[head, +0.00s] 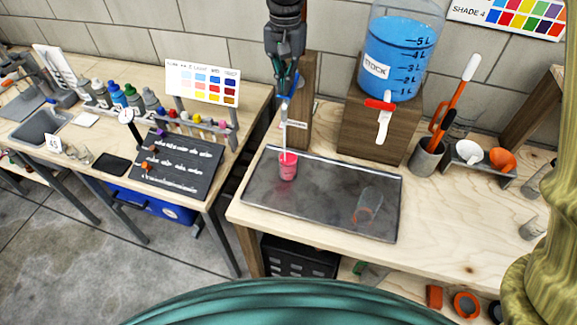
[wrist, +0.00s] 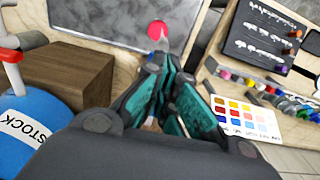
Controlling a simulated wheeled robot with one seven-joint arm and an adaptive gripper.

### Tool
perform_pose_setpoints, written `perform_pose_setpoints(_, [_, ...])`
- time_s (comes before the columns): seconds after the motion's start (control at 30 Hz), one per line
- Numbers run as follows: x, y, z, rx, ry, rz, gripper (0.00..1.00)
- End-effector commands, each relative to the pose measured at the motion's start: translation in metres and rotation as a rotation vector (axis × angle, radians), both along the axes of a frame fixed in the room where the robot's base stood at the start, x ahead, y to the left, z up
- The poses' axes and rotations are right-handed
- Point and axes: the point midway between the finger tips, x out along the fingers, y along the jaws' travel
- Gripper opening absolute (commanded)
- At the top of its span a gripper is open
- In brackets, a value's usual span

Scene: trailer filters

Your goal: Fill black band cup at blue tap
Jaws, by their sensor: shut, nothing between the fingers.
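My gripper (head: 287,92) is shut and empty, pointing down at the upper end of a slim pale tap or spout (head: 284,118) with a bit of blue near its top. I cannot tell whether the fingers touch it. Below it, a cup of pink-red liquid (head: 288,166) stands on the grey tray (head: 325,190); any band on it is unclear. The wrist view shows the pink-red cup top (wrist: 156,30) just beyond my shut fingertips (wrist: 158,58). A clear cup with an orange-red band (head: 366,207) is at the tray's right. No black band is clearly visible.
A blue stock tank (head: 398,60) with a red-and-white tap (head: 382,112) stands on a wooden block (head: 372,135) behind the tray. A tool cup (head: 427,158) and funnel rack (head: 478,170) are at right. A side table with a dark board (head: 180,165) is left, across a gap.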

Motion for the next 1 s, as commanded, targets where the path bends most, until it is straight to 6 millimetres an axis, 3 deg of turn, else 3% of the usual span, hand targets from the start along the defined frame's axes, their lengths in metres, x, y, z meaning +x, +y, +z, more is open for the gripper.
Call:
perform_pose_setpoints(0.37, [0.000, 0.000, 0.002, -0.001, 0.000, 0.000, 0.00])
perform_pose_setpoints(0.67, [0.000, 0.000, 0.034, 0.000, 0.000, 0.000, 0.00])
perform_pose_setpoints(1.0, [0.000, 0.000, 0.046, 0.000, 0.000, 0.000, 0.00])
